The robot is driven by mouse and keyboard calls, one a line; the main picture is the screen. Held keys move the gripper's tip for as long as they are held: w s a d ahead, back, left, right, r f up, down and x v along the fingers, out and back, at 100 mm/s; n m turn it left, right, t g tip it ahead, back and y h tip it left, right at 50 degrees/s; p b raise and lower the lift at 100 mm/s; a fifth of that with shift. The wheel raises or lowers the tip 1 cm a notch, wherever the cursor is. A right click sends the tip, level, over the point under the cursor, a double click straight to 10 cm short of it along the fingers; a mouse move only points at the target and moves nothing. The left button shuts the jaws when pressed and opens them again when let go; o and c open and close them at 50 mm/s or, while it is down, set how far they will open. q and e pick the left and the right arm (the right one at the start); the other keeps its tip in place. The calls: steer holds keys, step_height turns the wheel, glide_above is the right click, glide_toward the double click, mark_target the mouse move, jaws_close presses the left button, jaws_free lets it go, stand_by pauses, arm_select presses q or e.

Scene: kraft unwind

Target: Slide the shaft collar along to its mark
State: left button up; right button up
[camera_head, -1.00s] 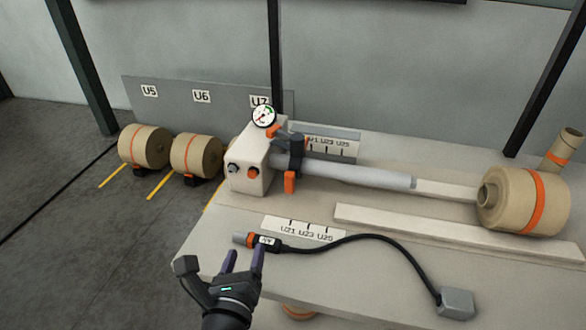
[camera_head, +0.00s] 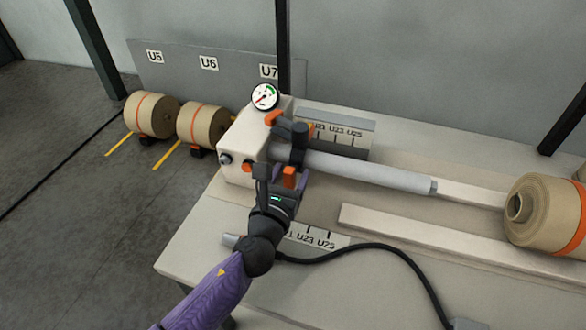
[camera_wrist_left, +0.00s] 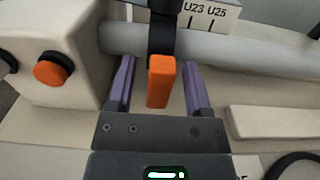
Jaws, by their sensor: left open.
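The shaft collar (camera_head: 298,147) is a dark ring around the grey shaft (camera_head: 360,171), near the shaft's left end by the white housing. Its orange tab hangs down in front, seen clearly in the left wrist view (camera_wrist_left: 160,82). My left gripper (camera_head: 274,176) is at the collar. In the left wrist view its two purple fingers (camera_wrist_left: 157,88) are open, one on each side of the orange tab, with gaps on both sides. A scale plate (camera_head: 345,131) with marks including U23 and U25 stands behind the shaft. My right gripper is not in view.
The white housing (camera_head: 238,150) with a dial gauge (camera_head: 265,97) is left of the collar. A second scale plate (camera_head: 318,238) and a black cable (camera_head: 400,257) lie in front on the bench. A large kraft roll (camera_head: 545,215) is at the right.

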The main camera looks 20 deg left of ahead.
arm_select(q)
steer(key=shift+w, duration=0.85)
jaws_close()
stand_by(0.8)
